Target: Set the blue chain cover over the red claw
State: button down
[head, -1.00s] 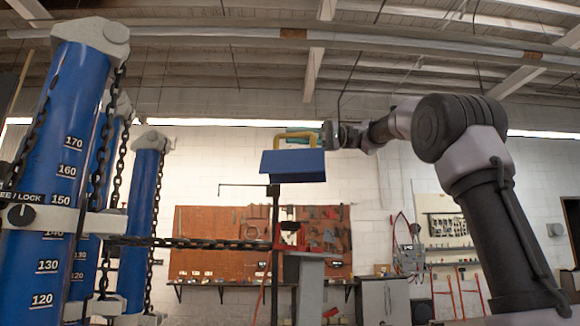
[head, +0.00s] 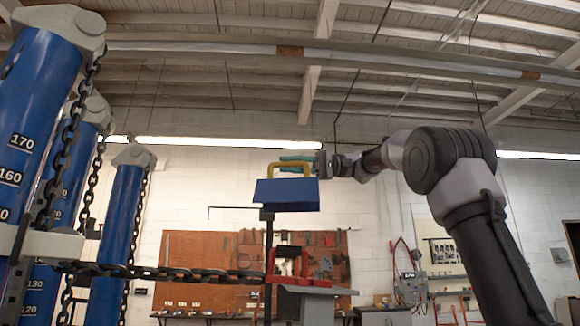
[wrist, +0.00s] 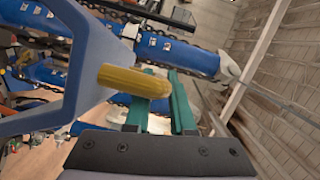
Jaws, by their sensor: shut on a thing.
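The blue chain cover (head: 287,194), a boxy blue hood with a yellow handle (head: 291,168) on top, hangs in the air in the head view. My gripper (head: 302,163) holds it by the handle from the right. In the wrist view, the teal fingers (wrist: 162,112) are at the yellow handle, and the cover's blue side (wrist: 92,55) fills the left. The red claw (head: 287,263) stands below the cover in the head view, with a visible gap between them. A dark chain (head: 170,272) runs from the left to the claw. The cover's underside is hidden.
Tall blue posts with numbers (head: 30,110) and hanging chains stand on the left. A thin dark upright rod (head: 267,235) with a side arm rises beside the claw, close to the cover. A grey block (head: 303,291) is beneath the claw. A tool board (head: 200,258) hangs behind.

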jog(key=shift+d, duration=0.1)
jog(key=shift+f, duration=7.7)
jog(key=c, duration=0.7)
grip_release()
jog(key=shift+s, duration=0.1)
jog(key=shift+f, duration=0.1)
jog(key=v, duration=1)
jog(key=shift+d, duration=0.4)
